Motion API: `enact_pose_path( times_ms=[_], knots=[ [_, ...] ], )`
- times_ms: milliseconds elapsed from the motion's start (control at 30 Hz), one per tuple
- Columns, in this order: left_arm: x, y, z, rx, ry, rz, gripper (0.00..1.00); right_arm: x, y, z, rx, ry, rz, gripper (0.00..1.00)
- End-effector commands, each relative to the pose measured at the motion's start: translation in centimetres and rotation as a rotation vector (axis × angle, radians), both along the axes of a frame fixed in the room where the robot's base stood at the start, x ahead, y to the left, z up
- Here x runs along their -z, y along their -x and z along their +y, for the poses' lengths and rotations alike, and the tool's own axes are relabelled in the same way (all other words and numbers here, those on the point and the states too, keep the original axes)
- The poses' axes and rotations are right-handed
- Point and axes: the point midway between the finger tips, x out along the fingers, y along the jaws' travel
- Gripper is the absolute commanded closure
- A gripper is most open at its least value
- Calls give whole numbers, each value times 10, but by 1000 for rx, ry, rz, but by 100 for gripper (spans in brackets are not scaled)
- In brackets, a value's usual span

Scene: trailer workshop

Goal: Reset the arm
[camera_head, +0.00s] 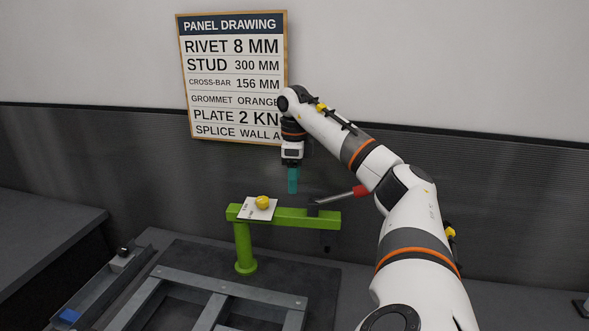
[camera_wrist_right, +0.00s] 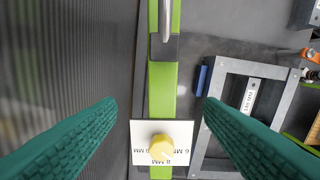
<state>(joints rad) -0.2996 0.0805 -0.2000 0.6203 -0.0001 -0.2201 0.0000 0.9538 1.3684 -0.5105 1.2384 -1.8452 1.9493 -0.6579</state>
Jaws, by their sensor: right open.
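My right arm reaches in from the right in the head view. Its gripper (camera_head: 292,181) points down above the green bar (camera_head: 290,217), just right of a yellow knob (camera_head: 263,202) on a white plate (camera_head: 249,212). In the right wrist view the green fingers (camera_wrist_right: 160,108) are spread wide with nothing between them. The knob (camera_wrist_right: 161,148) and the plate (camera_wrist_right: 140,133), marked in MM, show at the lower middle, on the green bar (camera_wrist_right: 162,90). A lever with a red handle (camera_head: 360,191) sits on the bar's right part. My left gripper is in neither view.
A green post (camera_head: 243,250) carries the bar over the bench. A grey metal frame (camera_head: 190,281) lies in front. A panel drawing sign (camera_head: 232,75) hangs on the wall behind. A blue piece (camera_head: 69,316) is at lower left. The left counter (camera_head: 40,225) looks clear.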

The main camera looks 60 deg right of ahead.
Motion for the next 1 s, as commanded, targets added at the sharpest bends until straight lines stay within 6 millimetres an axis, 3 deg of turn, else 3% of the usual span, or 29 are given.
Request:
enact_pose_path(
  times_ms=[100, 233, 1000],
  knots=[
    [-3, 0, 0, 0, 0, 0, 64, -15, -1, 0, -1, -1, -2, 38],
    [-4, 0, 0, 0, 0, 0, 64, -22, 0, 0, -1, 1, 1, 38],
    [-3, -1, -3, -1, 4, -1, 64, -22, 0, 0, 0, 1, 2, 38]
  ],
)
